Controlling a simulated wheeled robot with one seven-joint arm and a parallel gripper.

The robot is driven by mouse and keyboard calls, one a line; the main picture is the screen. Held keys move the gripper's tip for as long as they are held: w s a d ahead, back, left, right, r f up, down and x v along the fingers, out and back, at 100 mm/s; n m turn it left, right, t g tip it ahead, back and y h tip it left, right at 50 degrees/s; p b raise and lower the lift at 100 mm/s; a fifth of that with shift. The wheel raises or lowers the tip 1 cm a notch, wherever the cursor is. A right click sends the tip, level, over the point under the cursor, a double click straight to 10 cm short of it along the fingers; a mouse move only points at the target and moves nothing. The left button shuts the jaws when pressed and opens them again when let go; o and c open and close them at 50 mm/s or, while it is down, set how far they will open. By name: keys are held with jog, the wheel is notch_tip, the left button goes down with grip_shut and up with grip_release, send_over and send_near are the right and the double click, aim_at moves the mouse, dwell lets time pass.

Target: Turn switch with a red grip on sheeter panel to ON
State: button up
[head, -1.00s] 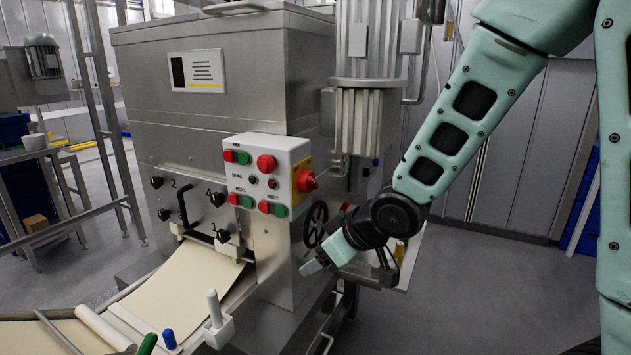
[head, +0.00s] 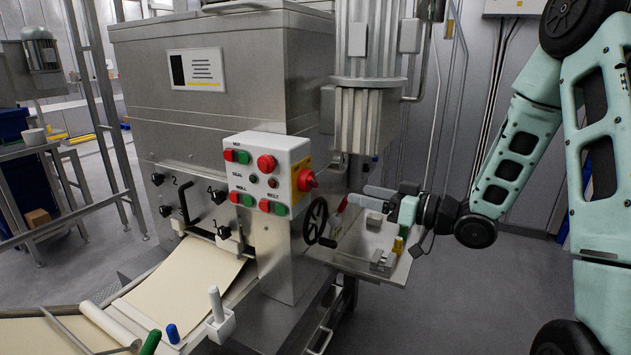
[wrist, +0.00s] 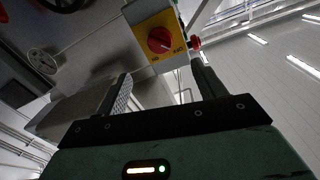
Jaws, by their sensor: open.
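The red-grip switch (head: 306,180) sits on a yellow plate on the right side of the white sheeter panel (head: 266,155). In the wrist view the red grip (wrist: 160,40) shows face-on on its yellow plate, with small markings below it partly legible. My gripper (head: 370,197) is to the right of the switch and a little lower, its fingers pointing left toward the machine. In the wrist view the gripper's two fingers (wrist: 160,90) stand apart with nothing between them, and the switch shows beyond and above them. The gripper is not touching the switch.
A black handwheel (head: 315,220) is below the switch. A small shelf (head: 396,265) with metal parts is under my gripper.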

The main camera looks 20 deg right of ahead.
aim_at(315, 183)
jog(key=p+x, duration=0.2)
jog(key=x, duration=1.1)
jog(key=c, duration=1)
